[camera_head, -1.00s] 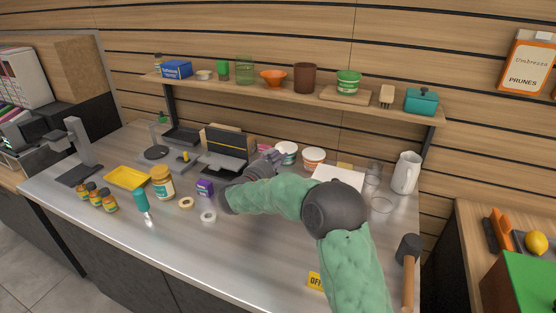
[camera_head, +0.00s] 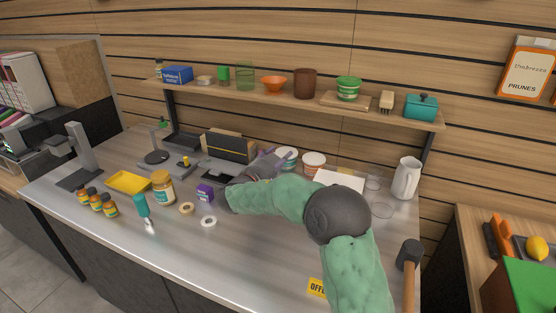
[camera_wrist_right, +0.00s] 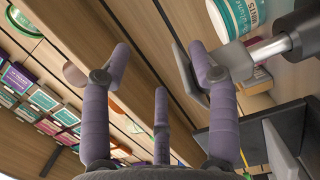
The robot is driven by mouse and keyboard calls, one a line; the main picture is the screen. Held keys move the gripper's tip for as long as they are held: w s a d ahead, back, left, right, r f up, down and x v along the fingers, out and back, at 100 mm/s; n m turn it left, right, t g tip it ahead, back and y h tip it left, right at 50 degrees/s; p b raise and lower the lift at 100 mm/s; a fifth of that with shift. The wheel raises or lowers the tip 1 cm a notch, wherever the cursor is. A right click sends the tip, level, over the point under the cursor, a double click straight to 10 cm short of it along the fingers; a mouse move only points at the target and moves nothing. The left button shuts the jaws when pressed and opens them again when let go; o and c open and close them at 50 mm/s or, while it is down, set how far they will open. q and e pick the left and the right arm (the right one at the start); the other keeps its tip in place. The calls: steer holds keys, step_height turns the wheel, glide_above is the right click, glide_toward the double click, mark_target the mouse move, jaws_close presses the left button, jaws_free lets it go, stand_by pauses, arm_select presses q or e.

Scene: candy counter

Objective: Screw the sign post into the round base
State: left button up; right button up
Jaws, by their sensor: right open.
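A yellow sign plate (camera_head: 317,287) with "OFFE..." lettering lies at the counter's front edge, partly covered by my right arm. I cannot make out the sign post for sure. A silver rod with a dark thick end (camera_wrist_right: 272,48) shows at the upper right of the right wrist view, beside a finger and not between the fingers. My right gripper (camera_head: 270,163) is open and empty over the back of the counter, right of the black box. My left gripper is out of view.
Jars, a yellow tray (camera_head: 128,182) and tape rolls (camera_head: 208,222) are at left. The front middle is clear. A mallet (camera_head: 408,258) lies at right.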

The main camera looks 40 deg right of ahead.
steer(key=shift+a, duration=0.15)
steer(key=v, duration=1.1)
steer(key=shift+s+a, duration=0.2)
steer(key=shift+a, duration=0.15)
